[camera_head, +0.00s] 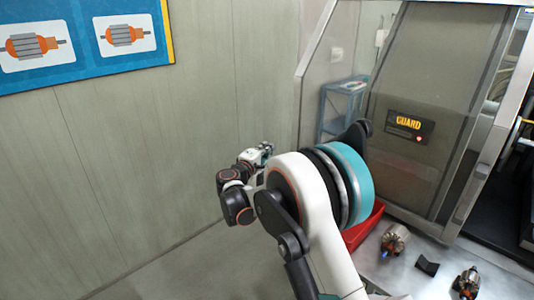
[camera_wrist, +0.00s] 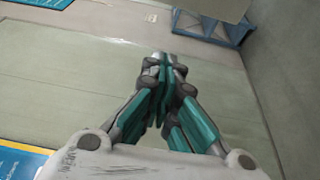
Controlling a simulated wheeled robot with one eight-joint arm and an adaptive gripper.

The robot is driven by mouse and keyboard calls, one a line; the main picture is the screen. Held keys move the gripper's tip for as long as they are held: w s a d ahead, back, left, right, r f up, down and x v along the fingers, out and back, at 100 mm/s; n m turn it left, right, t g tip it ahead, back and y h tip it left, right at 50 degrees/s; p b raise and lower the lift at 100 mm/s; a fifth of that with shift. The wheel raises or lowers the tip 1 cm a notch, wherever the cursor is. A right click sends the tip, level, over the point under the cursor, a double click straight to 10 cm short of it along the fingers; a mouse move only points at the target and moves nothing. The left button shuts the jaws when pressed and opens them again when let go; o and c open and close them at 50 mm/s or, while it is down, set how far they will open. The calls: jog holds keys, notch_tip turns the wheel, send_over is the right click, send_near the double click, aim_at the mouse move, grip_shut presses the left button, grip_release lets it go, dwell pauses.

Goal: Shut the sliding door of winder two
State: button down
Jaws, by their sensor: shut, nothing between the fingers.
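A tinted see-through sliding door (camera_head: 415,75) in a metal frame stands at the right of the head view, with a "GUARD" label (camera_head: 408,126) on it. To its right the winder's opening (camera_head: 505,180) is uncovered, and dark machinery shows inside. No number on the winder is readable. My gripper (camera_head: 267,147) is well left of the door, in front of the plain wall and apart from the door. In the wrist view my gripper (camera_wrist: 165,60) has its fingertips together with nothing between them. The door's handle is not clearly visible.
Below the door, a red bin (camera_head: 364,228), partly hidden by my arm, and copper-wound armatures (camera_head: 395,238) (camera_head: 467,281) sit on a metal surface. A small dark block (camera_head: 427,265) lies between the armatures. A blue stand (camera_head: 343,105) shows behind clear glass. A blue poster (camera_head: 70,72) hangs left.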

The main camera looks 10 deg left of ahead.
jog(key=w+d+b, duration=0.2)
jog(key=w+d, duration=0.1)
jog(key=d, duration=0.2)
jog(key=shift+w+d+b, duration=0.15)
jog(key=shift+w+b, duration=0.15)
jog(key=shift+w, duration=0.05)
dwell(0.3)
jog(key=s+d, duration=1.1)
jog(key=d, duration=0.3)
jog(key=shift+s+d+b, duration=0.15)
jog(key=shift+d+b, duration=0.1)
jog(key=shift+b, duration=0.15)
